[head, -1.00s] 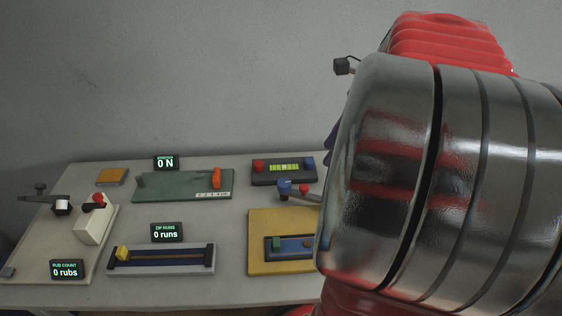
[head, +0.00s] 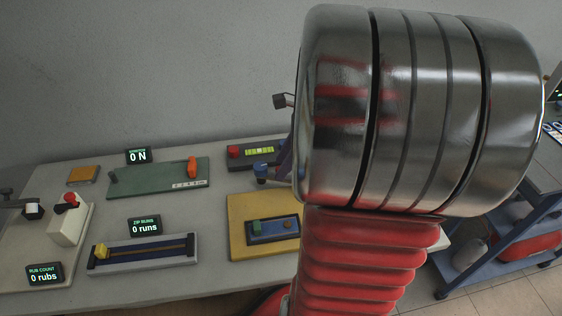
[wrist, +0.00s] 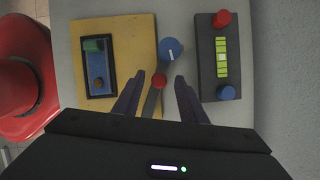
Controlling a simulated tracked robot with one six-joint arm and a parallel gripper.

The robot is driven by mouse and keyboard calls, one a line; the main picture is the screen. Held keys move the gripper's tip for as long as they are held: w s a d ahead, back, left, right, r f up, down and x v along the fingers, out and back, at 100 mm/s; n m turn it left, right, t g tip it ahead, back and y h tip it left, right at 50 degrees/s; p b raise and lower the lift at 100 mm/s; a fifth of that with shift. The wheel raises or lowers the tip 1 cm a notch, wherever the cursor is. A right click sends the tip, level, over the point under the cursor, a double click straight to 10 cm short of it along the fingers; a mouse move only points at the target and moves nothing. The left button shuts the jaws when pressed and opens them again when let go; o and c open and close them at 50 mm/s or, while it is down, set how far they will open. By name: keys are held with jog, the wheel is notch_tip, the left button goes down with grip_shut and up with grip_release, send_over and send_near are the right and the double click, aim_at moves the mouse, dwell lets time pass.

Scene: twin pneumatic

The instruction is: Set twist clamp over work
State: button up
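The twist clamp stands at the edge of a yellow board (head: 236,218). In the wrist view it shows as a blue knob (wrist: 171,49) and a grey lever with a red knob (wrist: 159,80). The blue knob also shows in the head view (head: 261,170). The work, a blue plate in a dark frame (wrist: 97,68) with a green block, lies on the board left of the lever. My gripper (wrist: 158,79) is open, its two dark fingers either side of the red knob in the wrist view. I cannot tell its height. My arm mostly hides it in the head view.
A dark box with red and blue buttons (wrist: 221,56) stands right of the clamp in the wrist view. A slider rail (head: 145,250), a green fixture (head: 158,180) and a white block with a red knob (head: 68,221) fill the bench's left. A blue cart (head: 510,230) stands right.

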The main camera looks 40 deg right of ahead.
jog(key=shift+f, duration=0.1)
jog(key=shift+c, duration=0.4)
grip_shut()
dwell(0.4)
